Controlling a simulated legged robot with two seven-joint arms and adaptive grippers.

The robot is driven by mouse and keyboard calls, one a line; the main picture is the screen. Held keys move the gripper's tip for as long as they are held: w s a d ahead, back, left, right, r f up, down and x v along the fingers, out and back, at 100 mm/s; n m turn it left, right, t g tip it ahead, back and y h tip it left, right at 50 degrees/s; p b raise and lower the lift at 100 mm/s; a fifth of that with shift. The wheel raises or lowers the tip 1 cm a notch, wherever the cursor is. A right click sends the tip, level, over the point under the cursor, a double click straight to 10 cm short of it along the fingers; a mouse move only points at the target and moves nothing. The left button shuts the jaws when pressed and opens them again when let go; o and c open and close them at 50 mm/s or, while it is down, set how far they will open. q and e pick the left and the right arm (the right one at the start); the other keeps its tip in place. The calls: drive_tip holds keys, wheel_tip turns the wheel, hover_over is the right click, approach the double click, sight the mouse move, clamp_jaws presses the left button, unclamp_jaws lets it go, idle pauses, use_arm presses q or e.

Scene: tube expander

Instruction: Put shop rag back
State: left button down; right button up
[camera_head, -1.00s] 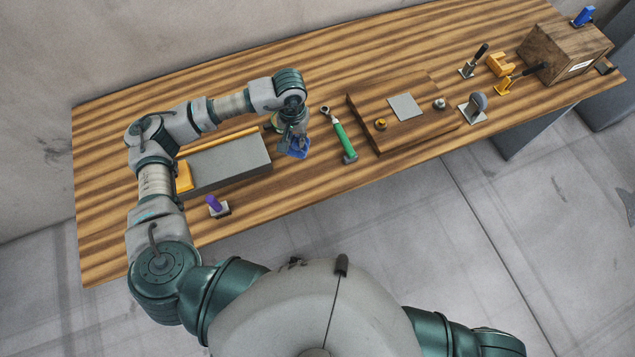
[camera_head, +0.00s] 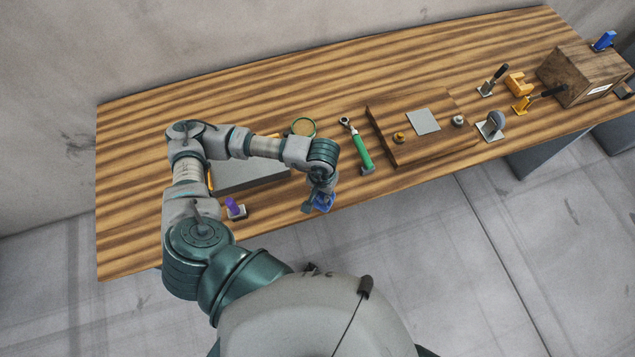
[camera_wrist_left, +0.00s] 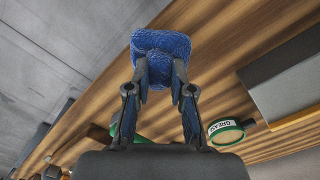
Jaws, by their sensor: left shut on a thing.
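The shop rag is a crumpled blue cloth (camera_wrist_left: 161,45). My left gripper (camera_wrist_left: 160,75) is shut on it, and the rag bulges out beyond the fingertips in the left wrist view. In the head view the rag (camera_head: 323,202) hangs below my left gripper (camera_head: 321,190) near the front edge of the wooden table (camera_head: 190,110). My left wrist partly covers the rag there. My right gripper is not in view.
A grey block (camera_head: 250,172) lies left of my wrist, partly behind my arm. A grease tin (camera_head: 303,127), a green-handled ratchet (camera_head: 362,150), a purple-topped piece (camera_head: 235,207) and a wooden board (camera_head: 400,153) stand around. A wooden box (camera_head: 575,75) is far right.

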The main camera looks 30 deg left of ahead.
use_arm(q)
drive_tip(key=w+a, duration=0.2)
drive_tip(key=shift+w+a+f, duration=0.15)
drive_tip(key=shift+w+a, duration=0.15)
drive_tip(key=shift+w, duration=0.05)
drive_tip(key=shift+w+a, duration=0.1)
drive_tip(key=shift+w, duration=0.2)
drive_tip(key=shift+w+f, duration=0.1)
drive_tip(key=shift+f, duration=0.05)
drive_tip(key=shift+d+f+p, duration=0.2)
drive_tip(key=shift+f+p, duration=0.15)
wheel_tip(320, 180, down, 2)
drive_tip(key=shift+f, duration=0.3)
drive_tip(key=shift+a, duration=0.25)
drive_tip(key=c, duration=1)
unclamp_jaws()
drive_tip(key=shift+a, duration=0.15)
drive_tip(key=shift+d, duration=0.2)
